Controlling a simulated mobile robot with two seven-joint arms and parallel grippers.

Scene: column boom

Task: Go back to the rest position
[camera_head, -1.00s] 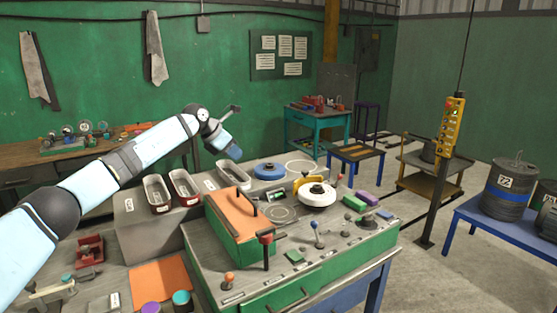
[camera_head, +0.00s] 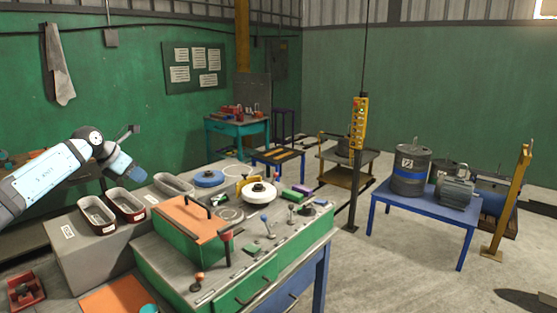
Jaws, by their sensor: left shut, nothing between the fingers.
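My left arm comes in from the left edge, and its gripper (camera_head: 134,130) is raised above the left part of the workbench. The gripper is small in the picture and looks shut, with nothing in it. It is apart from the grey trays below it. My right gripper is not in view.
The green workbench (camera_head: 290,262) carries an orange-topped box (camera_head: 188,222), a white round part (camera_head: 258,193), a blue disc (camera_head: 209,179) and levers. Several oblong trays (camera_head: 97,217) stand at its left. A yellow pendant (camera_head: 359,123) hangs by a post. A blue table (camera_head: 424,212) holds a drum (camera_head: 411,170). Floor between is clear.

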